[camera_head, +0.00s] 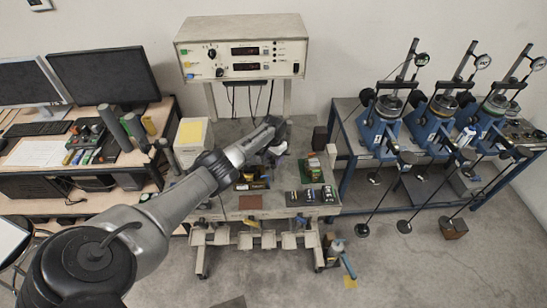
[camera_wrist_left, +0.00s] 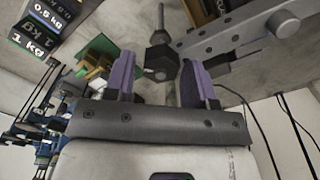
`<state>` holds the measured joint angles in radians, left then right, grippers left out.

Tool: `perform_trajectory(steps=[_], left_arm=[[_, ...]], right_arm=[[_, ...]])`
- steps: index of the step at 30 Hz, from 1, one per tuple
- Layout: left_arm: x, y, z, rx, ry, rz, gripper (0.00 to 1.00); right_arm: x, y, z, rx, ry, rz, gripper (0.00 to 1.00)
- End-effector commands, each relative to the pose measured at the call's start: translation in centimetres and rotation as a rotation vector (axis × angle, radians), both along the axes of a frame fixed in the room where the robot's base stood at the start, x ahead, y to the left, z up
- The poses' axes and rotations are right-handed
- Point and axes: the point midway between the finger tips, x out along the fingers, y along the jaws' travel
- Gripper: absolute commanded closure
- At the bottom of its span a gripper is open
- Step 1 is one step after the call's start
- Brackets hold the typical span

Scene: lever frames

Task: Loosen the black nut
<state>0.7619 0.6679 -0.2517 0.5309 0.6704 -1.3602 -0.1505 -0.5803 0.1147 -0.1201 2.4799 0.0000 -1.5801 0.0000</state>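The black nut (camera_wrist_left: 161,58) shows in the left wrist view as a dark hexagonal piece on a thin grey rod (camera_wrist_left: 161,16). My left gripper (camera_wrist_left: 157,76) is open, with a purple-padded finger on each side of the nut's near side. The nut looks just beyond or between the fingertips; I cannot tell whether either finger touches it. In the head view my left gripper (camera_head: 277,138) is over the back of the middle bench, and the nut cannot be made out there. My right gripper is not in view.
A grey bar with holes (camera_wrist_left: 235,35) lies close beside the right finger. Black weight boxes (camera_wrist_left: 40,30) are at upper left. In the head view, a control box (camera_head: 243,50) stands behind the middle bench (camera_head: 235,128). Blue lever frames (camera_head: 437,120) stand right; monitors (camera_head: 105,75) stand left.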

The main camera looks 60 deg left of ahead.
Motion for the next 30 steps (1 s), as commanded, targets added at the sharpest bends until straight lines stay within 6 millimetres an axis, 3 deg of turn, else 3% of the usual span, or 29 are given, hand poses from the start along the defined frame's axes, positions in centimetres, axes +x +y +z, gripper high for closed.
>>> perform_trajectory(steps=[3, 14, 19, 30], left_arm=[[-0.1, 0.0, -0.1, 0.001, 0.001, -0.001, 0.39], [-0.1, 0.0, 0.6, 0.002, 0.001, -0.002, 0.39], [-0.1, 0.1, 3.2, 0.004, 0.0, -0.002, 0.39], [-0.1, 0.1, 9.9, 0.003, -0.001, -0.002, 0.39]], right_arm=[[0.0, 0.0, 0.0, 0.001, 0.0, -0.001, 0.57], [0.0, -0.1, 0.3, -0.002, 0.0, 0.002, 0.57], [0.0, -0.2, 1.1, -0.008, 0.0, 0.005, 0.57], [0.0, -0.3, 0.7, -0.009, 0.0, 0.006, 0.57]])
